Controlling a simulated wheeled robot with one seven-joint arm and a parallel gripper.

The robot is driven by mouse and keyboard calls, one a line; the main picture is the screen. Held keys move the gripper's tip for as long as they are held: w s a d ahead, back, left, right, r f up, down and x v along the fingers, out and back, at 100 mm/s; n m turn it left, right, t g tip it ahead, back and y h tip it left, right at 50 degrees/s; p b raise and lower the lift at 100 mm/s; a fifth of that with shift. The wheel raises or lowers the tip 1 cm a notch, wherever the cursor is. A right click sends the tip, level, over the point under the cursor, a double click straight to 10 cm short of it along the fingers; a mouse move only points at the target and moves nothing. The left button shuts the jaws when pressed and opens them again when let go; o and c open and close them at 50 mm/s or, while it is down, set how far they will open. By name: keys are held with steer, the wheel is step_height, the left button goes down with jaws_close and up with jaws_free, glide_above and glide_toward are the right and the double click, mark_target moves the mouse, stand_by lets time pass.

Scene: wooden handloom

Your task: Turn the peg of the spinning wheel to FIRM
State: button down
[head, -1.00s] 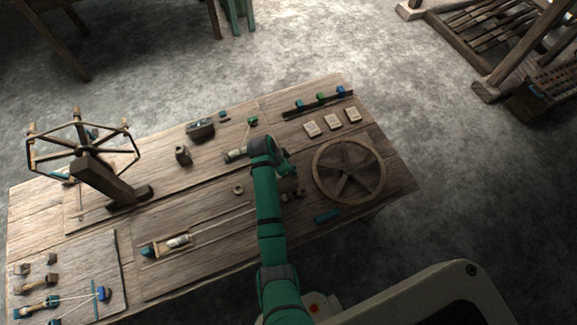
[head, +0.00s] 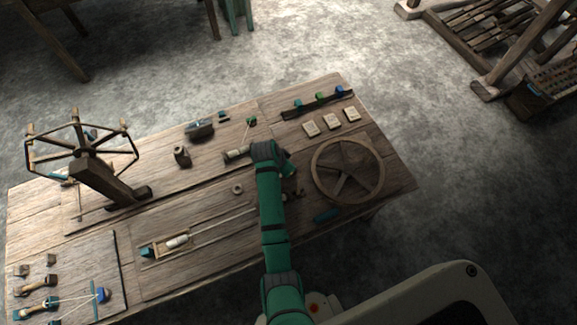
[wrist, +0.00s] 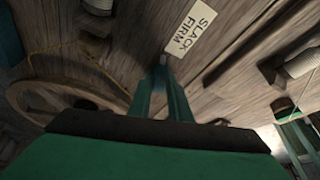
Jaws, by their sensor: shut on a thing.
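The spinning wheel (head: 347,174) lies at the right end of the wooden table (head: 215,225), and its spoked rim (wrist: 60,90) fills the left of the wrist view. A pale label (wrist: 191,25) reading SLACK and FIRM is fixed to the wood just beyond my fingertips. My gripper (wrist: 161,78) is shut, with its fingertips beside the label, on what seems to be the peg. The peg is mostly hidden between the fingers, so its angle cannot be told. In the head view my arm covers the gripper and the peg.
A yarn winder (head: 82,150) stands at the table's left. Several small cards (head: 332,122) and a rack with coloured knobs (head: 320,98) sit behind the wheel. A bobbin tray (head: 164,248) lies left of my arm. A thin cord (wrist: 85,55) runs near the wheel.

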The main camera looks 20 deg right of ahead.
steer(key=c, duration=1.6)
jaws_free()
steer(key=shift+c, duration=0.2)
steer(key=v, duration=1.1)
steer(key=shift+f, duration=0.1)
